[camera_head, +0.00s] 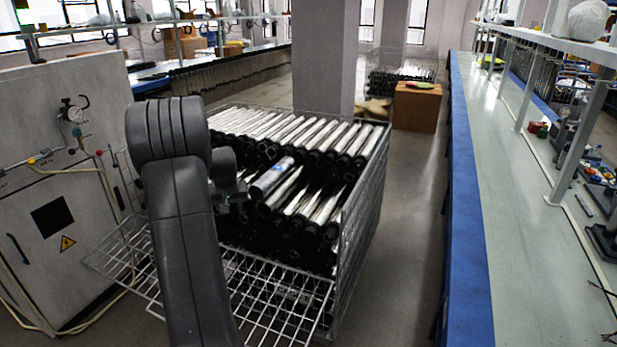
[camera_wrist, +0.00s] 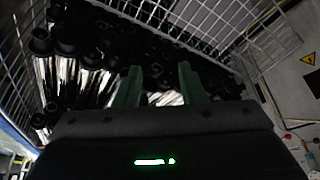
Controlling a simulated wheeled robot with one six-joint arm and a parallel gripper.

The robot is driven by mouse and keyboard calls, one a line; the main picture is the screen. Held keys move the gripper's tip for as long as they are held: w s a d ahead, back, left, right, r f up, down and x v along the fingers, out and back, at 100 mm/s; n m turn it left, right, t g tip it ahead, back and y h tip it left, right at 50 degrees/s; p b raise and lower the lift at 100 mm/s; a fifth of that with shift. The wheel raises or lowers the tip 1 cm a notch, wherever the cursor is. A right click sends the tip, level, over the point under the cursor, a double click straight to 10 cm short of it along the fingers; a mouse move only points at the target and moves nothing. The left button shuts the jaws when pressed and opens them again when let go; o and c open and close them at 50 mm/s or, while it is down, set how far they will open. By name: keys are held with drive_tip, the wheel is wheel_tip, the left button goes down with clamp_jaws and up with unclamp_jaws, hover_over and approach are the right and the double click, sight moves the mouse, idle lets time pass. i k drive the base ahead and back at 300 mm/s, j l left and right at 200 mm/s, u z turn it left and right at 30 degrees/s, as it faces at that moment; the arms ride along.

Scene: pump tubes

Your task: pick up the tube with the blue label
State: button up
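The tube with the blue label (camera_head: 270,178) is silver with dark ends. It lies at the front of the pile, tilted, just right of my gripper (camera_head: 238,192) in the head view. My arm hides part of the gripper there. In the wrist view, my gripper (camera_wrist: 159,86) has its two green fingers apart. Dark tube ends show beyond them, and a bright patch (camera_wrist: 168,99) lies low between them. I cannot tell whether that patch is the blue-labelled tube; no blue label shows in that view.
Many silver tubes (camera_head: 290,130) with black ends fill a wire cage (camera_head: 370,190). Its front panel (camera_head: 270,310) is folded down. A grey cabinet (camera_head: 55,200) stands left, and a long blue-edged bench (camera_head: 470,230) right. The aisle floor (camera_head: 415,210) is clear.

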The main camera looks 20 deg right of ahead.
sight(264, 186)
drive_tip(key=i+j+z, duration=0.2)
drive_tip(key=i+z, duration=0.2)
drive_tip(key=i+j+z, duration=0.25)
drive_tip(key=z, duration=0.15)
drive_tip(key=i+j+z, duration=0.35)
drive_tip(key=j, duration=0.15)
drive_tip(key=i+j, duration=0.15)
drive_tip(key=j, duration=0.15)
drive_tip(key=i+j, duration=0.1)
drive_tip(key=j, duration=0.2)
drive_tip(key=i+j, duration=0.15)
drive_tip(key=j, duration=0.15)
drive_tip(key=z, duration=0.05)
